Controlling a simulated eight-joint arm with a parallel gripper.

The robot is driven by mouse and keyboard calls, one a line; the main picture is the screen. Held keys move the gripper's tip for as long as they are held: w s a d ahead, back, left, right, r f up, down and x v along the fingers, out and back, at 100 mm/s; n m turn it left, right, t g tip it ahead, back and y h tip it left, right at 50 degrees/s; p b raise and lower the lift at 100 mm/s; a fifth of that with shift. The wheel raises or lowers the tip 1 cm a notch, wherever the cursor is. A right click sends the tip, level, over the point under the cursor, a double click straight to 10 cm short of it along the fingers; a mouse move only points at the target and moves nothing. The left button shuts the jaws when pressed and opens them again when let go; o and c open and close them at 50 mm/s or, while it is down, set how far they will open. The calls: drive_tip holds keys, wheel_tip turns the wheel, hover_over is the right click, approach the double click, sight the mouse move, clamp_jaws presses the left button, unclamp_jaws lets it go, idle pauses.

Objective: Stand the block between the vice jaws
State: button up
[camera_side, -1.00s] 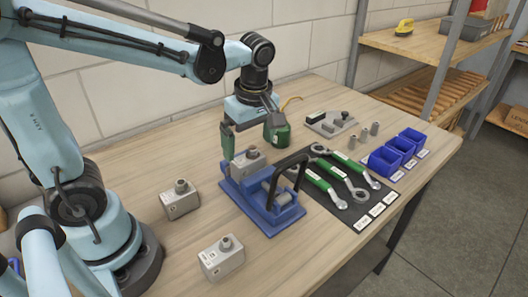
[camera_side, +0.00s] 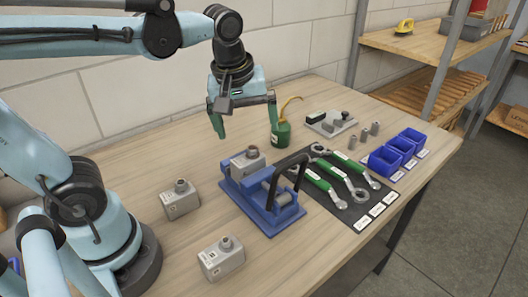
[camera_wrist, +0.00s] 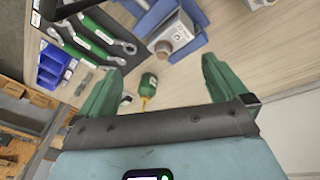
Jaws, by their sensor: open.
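A blue vice (camera_side: 264,205) with a black curved handle stands on the bench. A grey block (camera_side: 246,163) with a round knob on top stands upright between its jaws at the rear end. In the wrist view the block (camera_wrist: 172,36) sits by the blue vice (camera_wrist: 145,12). My gripper (camera_side: 247,118) is open and empty, raised above and behind the vice, apart from the block. Its green fingers also show in the wrist view (camera_wrist: 155,88), spread wide. Two more similar grey blocks stand on the bench left of the vice, one nearer the wall (camera_side: 181,200) and one in front (camera_side: 221,259).
A green oil can (camera_side: 281,134) stands behind the vice, near my gripper. A dark mat (camera_side: 345,206) with green-handled wrenches lies to the right. Blue bins (camera_side: 385,160) and a grey fixture plate (camera_side: 330,124) are farther right.

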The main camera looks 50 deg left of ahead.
sight(241, 167)
drive_tip(key=m, duration=0.1)
drive_tip(key=f+m+t, duration=0.1)
drive_tip(key=m, duration=0.1)
drive_tip(key=s+m+t, duration=0.1)
drive_tip(key=shift+f+m+h, duration=0.3)
drive_tip(key=shift+f+m, duration=0.1)
drive_tip(key=shift+s+f+m+t, duration=0.1)
drive_tip(key=shift+f+m+t, duration=0.1)
drive_tip(key=shift+m, duration=0.35)
drive_tip(key=shift+s+f+m+t, duration=0.1)
drive_tip(key=shift+f+m+t, duration=0.1)
drive_tip(key=shift+m, duration=0.35)
drive_tip(key=m+t, duration=0.1)
drive_tip(key=m, duration=0.1)
drive_tip(key=f+m, duration=0.1)
drive_tip(key=m, duration=0.1)
drive_tip(key=shift+s+f+t, duration=0.1)
drive_tip(key=shift+s+t, duration=0.1)
drive_tip(key=shift+t, duration=0.2)
